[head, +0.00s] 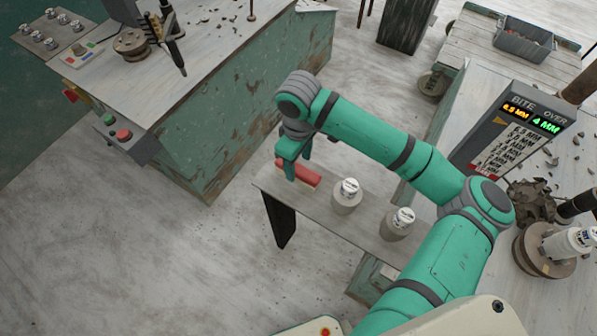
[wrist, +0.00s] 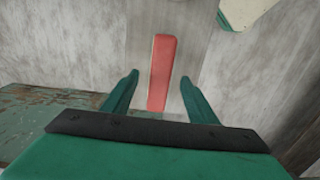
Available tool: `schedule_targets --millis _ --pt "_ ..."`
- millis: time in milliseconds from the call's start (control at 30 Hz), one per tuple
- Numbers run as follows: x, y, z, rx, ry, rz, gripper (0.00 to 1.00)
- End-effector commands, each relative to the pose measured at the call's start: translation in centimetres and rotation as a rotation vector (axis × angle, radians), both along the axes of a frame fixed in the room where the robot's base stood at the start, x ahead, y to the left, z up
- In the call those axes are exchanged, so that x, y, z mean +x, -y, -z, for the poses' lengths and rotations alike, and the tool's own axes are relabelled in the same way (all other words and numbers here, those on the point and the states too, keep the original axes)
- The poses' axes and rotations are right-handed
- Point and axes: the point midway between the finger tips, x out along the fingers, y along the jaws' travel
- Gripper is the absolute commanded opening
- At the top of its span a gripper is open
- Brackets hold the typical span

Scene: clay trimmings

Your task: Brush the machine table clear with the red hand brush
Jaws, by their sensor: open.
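The red hand brush (head: 299,174) lies at the far left end of a narrow grey shelf (head: 330,222). My gripper (head: 296,170) is just over the brush with its fingers pointing down. In the wrist view my gripper (wrist: 158,90) is open, and the brush (wrist: 162,72) shows between and beyond the two green fingers, with a gap on each side. The machine table (head: 105,70) at the upper left has a pale top with several small grey crumbs on it. Another machine top at the right (head: 573,150) also carries crumbs. The brush's bristles are hidden.
Two white-capped containers (head: 347,196) (head: 400,222) stand on the shelf to the right of the brush. A display panel (head: 510,130) rises at the right. A tool post (head: 172,40) and round fixture (head: 131,43) stand on the left machine table. Floor between the machines is open.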

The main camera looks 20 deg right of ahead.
Motion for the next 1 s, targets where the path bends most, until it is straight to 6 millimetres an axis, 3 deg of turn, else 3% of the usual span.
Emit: schedule_targets --millis 233,567,767,1000 --pt "0.0 -0.1 3.3 0.000 -0.001 -0.006 0.53" --pt "0.0 0.0 3.9 0.001 -0.001 -0.004 0.53" --pt "0.0 0.0 3.9 0.001 -0.001 -0.004 0.07" --pt "-0.1 0.2 3.9 0.001 -0.001 0.000 0.07"
